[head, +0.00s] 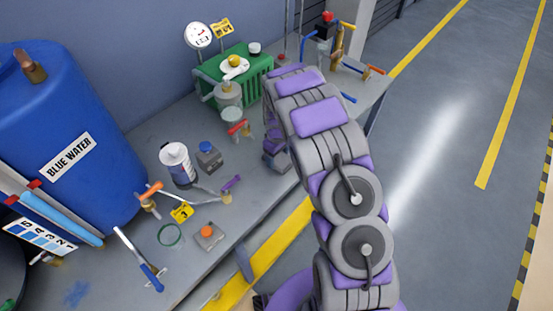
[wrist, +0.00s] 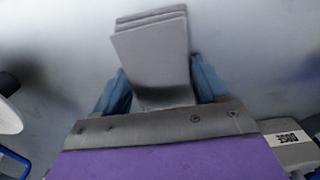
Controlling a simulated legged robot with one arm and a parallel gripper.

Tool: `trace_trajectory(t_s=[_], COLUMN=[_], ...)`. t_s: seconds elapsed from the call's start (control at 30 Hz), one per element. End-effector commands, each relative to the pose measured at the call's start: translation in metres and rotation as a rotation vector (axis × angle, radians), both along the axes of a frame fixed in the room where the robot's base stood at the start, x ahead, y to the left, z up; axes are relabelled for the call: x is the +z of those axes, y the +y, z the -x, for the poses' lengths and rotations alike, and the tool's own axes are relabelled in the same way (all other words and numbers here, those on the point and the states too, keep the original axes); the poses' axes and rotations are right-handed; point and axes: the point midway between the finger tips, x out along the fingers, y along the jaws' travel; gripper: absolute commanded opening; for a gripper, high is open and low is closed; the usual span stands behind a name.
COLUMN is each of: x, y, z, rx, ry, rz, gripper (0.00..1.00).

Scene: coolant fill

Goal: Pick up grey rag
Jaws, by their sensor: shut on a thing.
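In the wrist view the grey rag (wrist: 152,48) is a folded, layered light grey piece. It sits between the blue fingers of my gripper (wrist: 163,88), which is shut on it. The rag sticks out past the fingers. In the head view my arm reaches over the right part of the grey bench (head: 205,262), with its end low by the bench edge. The fingers and the rag cannot be made out there, as my arm hides that spot.
A blue water barrel (head: 62,125) stands at the left. Open floor (head: 445,120) lies to the right.

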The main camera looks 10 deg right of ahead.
Motion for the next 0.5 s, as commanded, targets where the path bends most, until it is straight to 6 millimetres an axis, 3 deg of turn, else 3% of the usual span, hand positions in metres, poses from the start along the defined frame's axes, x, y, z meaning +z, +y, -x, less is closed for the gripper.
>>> trace_trajectory(t_s=[0.17,0.5], x=[-0.0004,0.0026], y=[-0.0021,0.0052], z=[0.0001,-0.0002], rx=[-0.002,0.0], ry=[0.001,0.001], rz=[-0.002,0.007], gripper=[0.42,0.42])
